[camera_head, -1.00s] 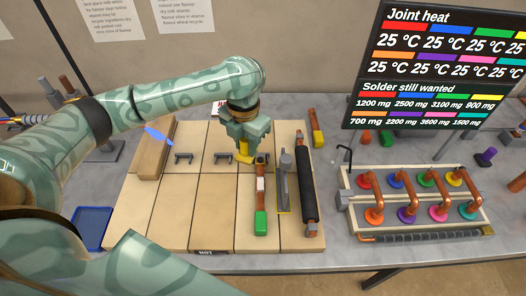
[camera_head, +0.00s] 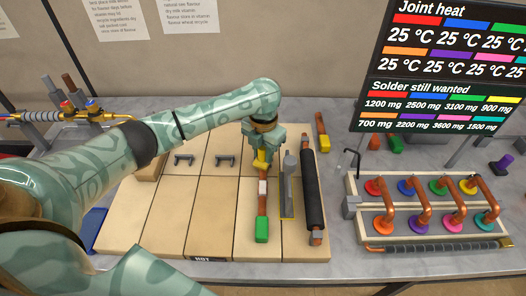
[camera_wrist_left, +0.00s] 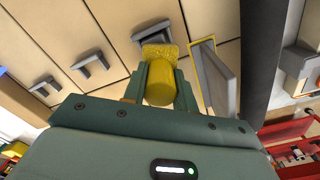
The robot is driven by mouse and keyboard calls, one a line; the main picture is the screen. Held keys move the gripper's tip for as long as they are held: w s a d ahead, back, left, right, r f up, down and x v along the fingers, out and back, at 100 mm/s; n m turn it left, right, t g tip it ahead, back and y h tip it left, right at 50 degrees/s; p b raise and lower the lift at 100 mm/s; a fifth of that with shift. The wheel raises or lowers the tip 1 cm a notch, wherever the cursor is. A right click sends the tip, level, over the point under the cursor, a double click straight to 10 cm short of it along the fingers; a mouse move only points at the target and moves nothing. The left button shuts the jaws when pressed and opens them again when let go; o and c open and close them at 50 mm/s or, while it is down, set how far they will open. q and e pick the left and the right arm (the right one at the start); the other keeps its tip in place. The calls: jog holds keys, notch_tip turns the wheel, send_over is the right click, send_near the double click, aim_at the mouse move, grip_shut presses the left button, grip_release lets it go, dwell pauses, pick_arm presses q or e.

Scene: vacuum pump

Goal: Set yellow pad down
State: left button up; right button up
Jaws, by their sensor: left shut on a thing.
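The yellow pad (camera_head: 259,163) is held in my left gripper (camera_head: 262,148), which points down over the far end of a copper pipe (camera_head: 262,200) with a white band and a green end (camera_head: 262,229). In the left wrist view the yellow pad (camera_wrist_left: 160,86) sits between both fingers, its wide flat end towards the wooden board. I cannot tell whether it touches the board or the pipe. The gripper hides the pipe's far end. My right gripper is not in view.
Just right of the pipe stand a grey upright tool (camera_head: 287,190) and a black-wrapped copper bar (camera_head: 312,190). Dark brackets (camera_head: 225,160) sit left of the gripper. The wooden board's (camera_head: 180,220) front left is bare. A rack (camera_head: 380,243) with coloured pads and copper pipes stands right.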

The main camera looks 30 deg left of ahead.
pick_arm(q)
jog(key=shift+f, duration=0.15)
jog(key=o, duration=1)
jog(key=shift+r, duration=0.2)
notch_tip(320, 180, up, 12)
jog(key=p, duration=0.3)
jog(key=shift+d+p, duration=0.1)
jog(key=shift+p, duration=0.25)
